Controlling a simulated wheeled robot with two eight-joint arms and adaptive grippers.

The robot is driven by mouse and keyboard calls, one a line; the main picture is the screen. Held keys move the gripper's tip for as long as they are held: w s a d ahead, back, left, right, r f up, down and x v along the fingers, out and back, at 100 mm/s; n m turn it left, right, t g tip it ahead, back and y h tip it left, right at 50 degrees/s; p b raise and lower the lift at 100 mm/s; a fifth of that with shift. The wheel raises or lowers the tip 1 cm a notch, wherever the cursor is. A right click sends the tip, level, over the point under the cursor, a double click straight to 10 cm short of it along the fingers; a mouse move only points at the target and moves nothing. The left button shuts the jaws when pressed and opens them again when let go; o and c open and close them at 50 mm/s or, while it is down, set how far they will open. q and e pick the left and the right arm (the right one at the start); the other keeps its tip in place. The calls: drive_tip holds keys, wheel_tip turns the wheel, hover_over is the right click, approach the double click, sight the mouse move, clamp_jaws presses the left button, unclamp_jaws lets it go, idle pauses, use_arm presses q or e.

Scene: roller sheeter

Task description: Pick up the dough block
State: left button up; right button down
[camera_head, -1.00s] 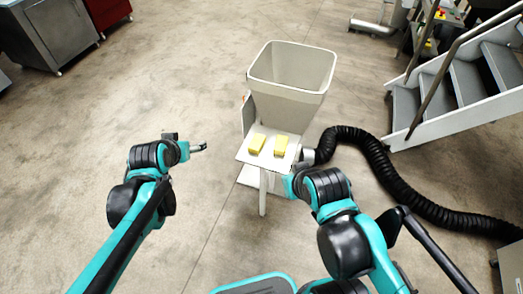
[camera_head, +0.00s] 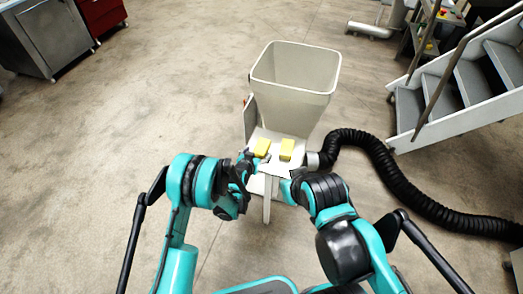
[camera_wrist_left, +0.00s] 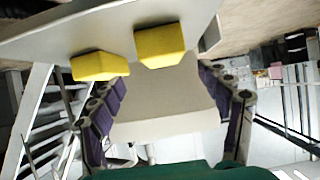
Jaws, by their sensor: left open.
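Two yellow dough blocks lie apart on the white shelf (camera_head: 270,138) in front of the hopper: a left block (camera_head: 262,148) and a right block (camera_head: 287,149). In the left wrist view, one block (camera_wrist_left: 160,45) lies ahead between the lines of the fingers, and the other (camera_wrist_left: 98,66) is further left near the left finger. My left gripper (camera_head: 258,161) is at the shelf's near edge, just short of the left block. Its fingers (camera_wrist_left: 161,80) are spread with nothing between them. My right gripper (camera_head: 291,182) is near the shelf's right front corner, mostly hidden by its own wrist.
The pale hopper (camera_head: 295,80) rises behind the shelf. A black ribbed hose (camera_head: 375,160) runs to the right. Metal steps (camera_head: 460,85) stand at the right and cabinets (camera_head: 45,35) at the far left. The floor on the left is clear.

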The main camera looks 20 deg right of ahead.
sight(261, 151)
use_arm(q)
drive_tip(key=b+x, duration=0.3)
drive_tip(key=x, duration=0.4)
drive_tip(key=shift+w+a+f, duration=0.1)
drive_tip(key=shift+w, duration=0.05)
drive_tip(key=c, duration=1.5)
wheel_tip(261, 151, up, 4)
drive_tip(key=shift+r+p, duration=0.2)
drive_tip(key=shift+p, duration=1)
drive_tip(key=s+d+r+p, duration=0.3)
drive_tip(key=d+r, duration=0.3)
drive_tip(key=d, duration=0.4)
drive_tip(key=shift+s+d+r+p, duration=0.4)
drive_tip(key=shift+s, duration=0.2)
